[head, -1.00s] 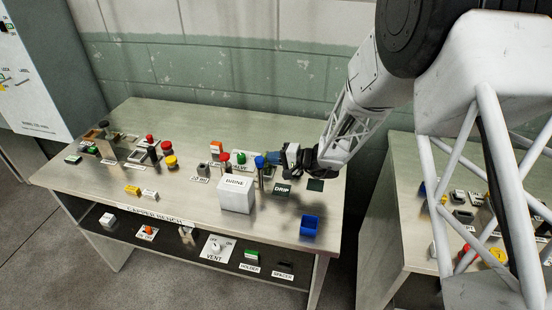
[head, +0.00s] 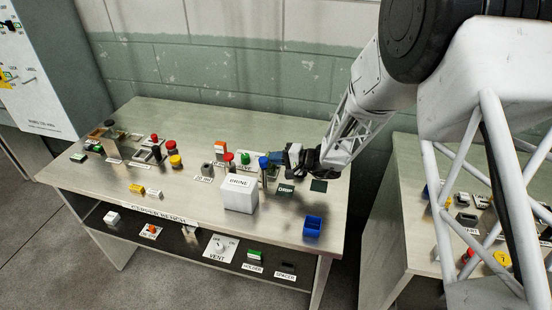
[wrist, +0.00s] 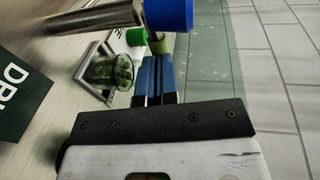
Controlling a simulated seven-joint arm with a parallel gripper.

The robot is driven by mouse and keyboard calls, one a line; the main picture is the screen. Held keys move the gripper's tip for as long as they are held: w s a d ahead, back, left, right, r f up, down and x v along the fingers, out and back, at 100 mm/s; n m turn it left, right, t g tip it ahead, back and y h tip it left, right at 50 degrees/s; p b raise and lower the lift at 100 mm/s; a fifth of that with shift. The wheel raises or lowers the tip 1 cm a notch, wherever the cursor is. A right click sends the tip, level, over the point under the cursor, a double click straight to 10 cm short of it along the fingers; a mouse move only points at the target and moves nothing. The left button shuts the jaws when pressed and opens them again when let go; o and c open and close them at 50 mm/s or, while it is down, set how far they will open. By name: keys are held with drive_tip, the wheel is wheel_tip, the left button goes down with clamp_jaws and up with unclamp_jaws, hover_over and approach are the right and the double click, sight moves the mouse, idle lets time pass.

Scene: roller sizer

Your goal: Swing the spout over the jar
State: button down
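A metal post with a blue cap (head: 264,162) stands at the bench's right part, beside the white BRINE box (head: 239,194). In the wrist view the post (wrist: 95,18) and its blue cap (wrist: 168,14) cross the top. I cannot tell for sure which part is the spout. A glass jar with green contents (wrist: 110,73) stands in a metal frame beyond the post; I cannot make it out in the head view. My gripper (head: 278,156) is just right of the blue cap. Its blue fingers (wrist: 158,75) lie nearly together with nothing visible between them, apart from the cap.
A green knob (head: 245,158) and a red knob (head: 229,157) stand left of the post. Several small parts fill the bench's left.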

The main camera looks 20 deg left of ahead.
drive_tip(key=w+v, duration=0.1)
drive_tip(key=v, duration=1.2)
drive_tip(key=shift+w+d, duration=0.35)
drive_tip(key=shift+d, duration=0.1)
drive_tip(key=shift+r, duration=0.15)
drive_tip(key=s+d+r+n+g+h, duration=0.1)
drive_tip(key=s+d+r+h, duration=0.25)
drive_tip(key=s+r, duration=0.4)
drive_tip(key=s+d+r+n+g+h, duration=0.1)
drive_tip(key=s+d+r+g+h, duration=0.15)
drive_tip(key=s+d+r, duration=0.5)
drive_tip(key=s+d+r+t+h, duration=0.1)
drive_tip(key=s+d+r+h, duration=0.1)
drive_tip(key=s, duration=0.6)
drive_tip(key=s+d+r+t+h, duration=0.2)
drive_tip(key=s+d+h, duration=0.2)
drive_tip(key=s+d, duration=0.3)
drive_tip(key=s+d+r+m+t+h, duration=0.1)
drive_tip(key=s+d+h, duration=0.3)
drive_tip(key=s, duration=0.4)
drive_tip(key=shift+s+d+r+t, duration=0.35)
drive_tip(key=shift+s+d+r, duration=0.05)
drive_tip(key=shift+r, duration=0.15)
drive_tip(key=c, duration=1.8)
unclamp_jaws()
drive_tip(key=shift+c, duration=0.2)
